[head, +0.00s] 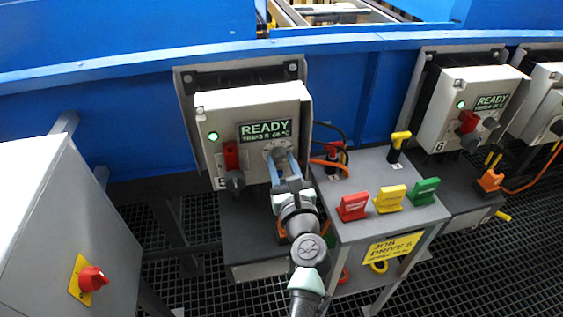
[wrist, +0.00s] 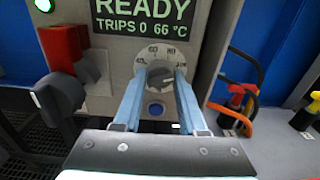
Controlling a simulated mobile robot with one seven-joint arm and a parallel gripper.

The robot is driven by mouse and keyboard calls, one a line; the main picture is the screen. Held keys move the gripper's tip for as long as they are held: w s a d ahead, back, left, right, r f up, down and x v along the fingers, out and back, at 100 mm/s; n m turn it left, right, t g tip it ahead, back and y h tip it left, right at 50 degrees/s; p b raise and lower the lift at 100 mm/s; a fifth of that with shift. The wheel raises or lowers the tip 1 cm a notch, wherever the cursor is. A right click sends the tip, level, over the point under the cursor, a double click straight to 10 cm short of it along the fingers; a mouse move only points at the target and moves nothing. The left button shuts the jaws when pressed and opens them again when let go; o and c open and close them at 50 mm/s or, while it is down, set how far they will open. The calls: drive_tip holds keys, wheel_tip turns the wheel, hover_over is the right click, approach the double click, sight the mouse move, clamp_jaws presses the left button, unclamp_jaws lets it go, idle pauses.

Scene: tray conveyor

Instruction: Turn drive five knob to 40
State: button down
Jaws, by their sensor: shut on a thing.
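The drive five box (head: 204,110) is a pale grey cabinet on the blue wall, with a lit display (head: 265,130) reading READY, TRIPS 0, 66 °C in the wrist view. Its round grey knob (wrist: 158,76) sits on a pale dial plate (wrist: 145,56) marked 40, 60 and more. A light pointer mark on the knob appears to lie toward the right, away from 40. My gripper (head: 279,161) is shut on the knob, with one blue finger on each side; it also shows in the wrist view (wrist: 158,80). The fingers hide part of the dial in the head view.
Left of the knob are a red switch (head: 231,155) and a black knob (head: 235,182). A stand with red, yellow and green tags (head: 422,190) is close on the right. A grey cabinet (head: 60,210) stands at left.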

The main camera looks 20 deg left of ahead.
drive_tip(key=shift+n, duration=0.3)
drive_tip(key=n+b, duration=0.5)
drive_tip(key=n, duration=0.7)
drive_tip(key=shift+d+f+n, duration=0.1)
drive_tip(key=shift+f+n, duration=0.05)
drive_tip(key=shift+n, duration=0.25)
drive_tip(key=n+b, duration=0.2)
drive_tip(key=n, duration=0.1)
drive_tip(key=shift+n+b, duration=0.3)
drive_tip(key=n+b, duration=0.2)
drive_tip(key=n, duration=0.1)
drive_tip(key=shift+n, duration=0.3)
drive_tip(key=n+b, duration=0.2)
drive_tip(key=n, duration=0.1)
drive_tip(key=shift+n+b, duration=0.85)
drive_tip(key=shift+n, duration=0.75)
drive_tip(key=shift+r, duration=0.2)
